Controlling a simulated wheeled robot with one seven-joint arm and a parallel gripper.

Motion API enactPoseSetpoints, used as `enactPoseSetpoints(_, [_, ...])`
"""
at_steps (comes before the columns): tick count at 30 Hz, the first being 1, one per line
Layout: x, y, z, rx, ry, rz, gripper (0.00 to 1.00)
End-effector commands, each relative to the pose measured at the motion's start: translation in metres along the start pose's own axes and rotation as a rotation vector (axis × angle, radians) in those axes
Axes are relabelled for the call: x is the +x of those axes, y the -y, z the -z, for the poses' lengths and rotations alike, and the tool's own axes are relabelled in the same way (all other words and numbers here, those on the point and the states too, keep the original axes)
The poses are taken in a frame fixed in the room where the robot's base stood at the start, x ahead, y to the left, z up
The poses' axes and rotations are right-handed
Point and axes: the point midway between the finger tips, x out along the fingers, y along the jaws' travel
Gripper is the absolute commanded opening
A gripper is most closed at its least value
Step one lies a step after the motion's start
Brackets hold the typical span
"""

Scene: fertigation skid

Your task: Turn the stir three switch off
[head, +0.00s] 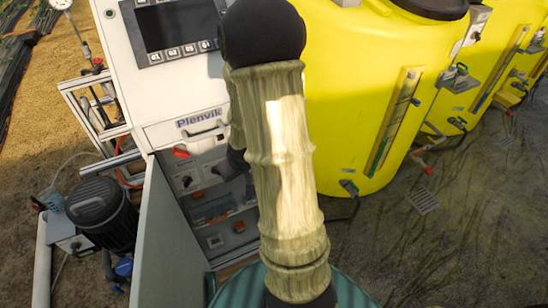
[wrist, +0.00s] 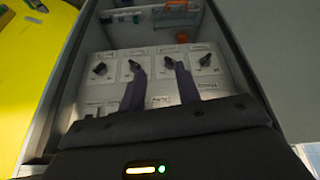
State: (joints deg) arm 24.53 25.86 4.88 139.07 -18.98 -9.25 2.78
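In the wrist view a grey panel inside an open cabinet carries a row of several black rotary switches. The leftmost switch (wrist: 99,68) and the rightmost switch (wrist: 204,58) stand clear of my fingers. A second-from-left switch (wrist: 135,66) is just beyond my left fingertip, and a third-from-left switch (wrist: 168,62) is by my right fingertip. The labels are too small to read, so I cannot tell which is stir three. My gripper (wrist: 158,73) is open and empty, its two dark fingers apart and pointing at the panel. In the head view my arm hides most of it.
The cabinet's open door (head: 165,245) hangs at the left in the head view. Yellow tanks (head: 350,100) stand to the right, and a black pump or motor (head: 100,212) is at the lower left.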

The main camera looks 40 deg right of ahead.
Motion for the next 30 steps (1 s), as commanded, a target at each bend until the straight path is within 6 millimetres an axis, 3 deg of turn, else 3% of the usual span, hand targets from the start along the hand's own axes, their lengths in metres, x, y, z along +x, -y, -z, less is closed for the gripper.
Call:
enactPoseSetpoints(1, [0.017, -0.015, -0.002, 0.022, -0.017, 0.010, 0.33])
enactPoseSetpoints(6, [0.064, -0.053, -0.008, 0.083, -0.115, 0.062, 0.33])
enactPoseSetpoints(15, [0.125, -0.105, -0.038, 0.262, -0.356, 0.186, 0.33])
enactPoseSetpoints(22, [0.148, -0.136, -0.069, 0.457, -0.609, 0.274, 0.33])
enactPoseSetpoints(30, [0.145, -0.165, -0.111, 0.717, -0.971, 0.328, 0.33])
